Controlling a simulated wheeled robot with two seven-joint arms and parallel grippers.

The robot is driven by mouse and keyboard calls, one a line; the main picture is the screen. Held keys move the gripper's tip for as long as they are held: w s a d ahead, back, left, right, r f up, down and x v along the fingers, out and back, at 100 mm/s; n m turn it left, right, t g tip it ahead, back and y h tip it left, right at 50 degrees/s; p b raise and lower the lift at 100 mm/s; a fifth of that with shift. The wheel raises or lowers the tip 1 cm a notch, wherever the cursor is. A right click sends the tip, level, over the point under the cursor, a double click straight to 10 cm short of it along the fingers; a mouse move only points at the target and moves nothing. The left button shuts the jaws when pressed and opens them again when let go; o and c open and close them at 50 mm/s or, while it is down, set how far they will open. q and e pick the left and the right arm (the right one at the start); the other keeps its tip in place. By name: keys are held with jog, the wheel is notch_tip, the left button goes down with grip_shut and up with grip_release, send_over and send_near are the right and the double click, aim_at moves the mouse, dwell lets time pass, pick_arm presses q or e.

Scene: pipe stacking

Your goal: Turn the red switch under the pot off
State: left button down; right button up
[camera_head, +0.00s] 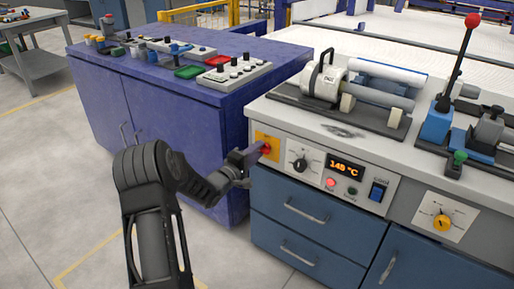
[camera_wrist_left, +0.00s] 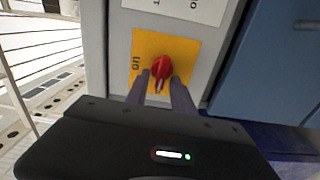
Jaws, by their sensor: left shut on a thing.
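The red switch (camera_head: 266,149) sits on a yellow plate on the left end of the grey control panel, below the white pot (camera_head: 322,86). In the left wrist view the red switch (camera_wrist_left: 162,68) shows on its yellow plate (camera_wrist_left: 185,45), with the word "on" at the plate's left side. My left gripper (camera_head: 255,153) reaches the switch, and in the left wrist view its two fingertips (camera_wrist_left: 160,80) are on either side of the red knob, shut on it. The fingers hide part of the knob. My right gripper is not in view.
The panel also has a black dial (camera_head: 300,164), an orange display (camera_head: 345,167) reading about 145 °C and a blue rocker switch (camera_head: 377,191). Blue drawers (camera_head: 305,212) lie below. A purple cabinet (camera_head: 165,125) stands at the left, with open floor in front.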

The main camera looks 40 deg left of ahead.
pick_arm(q)
jog(key=shift+f+n, duration=0.15)
jog(key=shift+n, duration=0.15)
jog(key=c, duration=1.5)
grip_release()
jog(key=shift+o, duration=0.2)
jog(key=s+p, duration=0.1)
jog(key=s, duration=0.6)
jog(key=shift+s, duration=0.4)
jog(key=shift+d, duration=0.1)
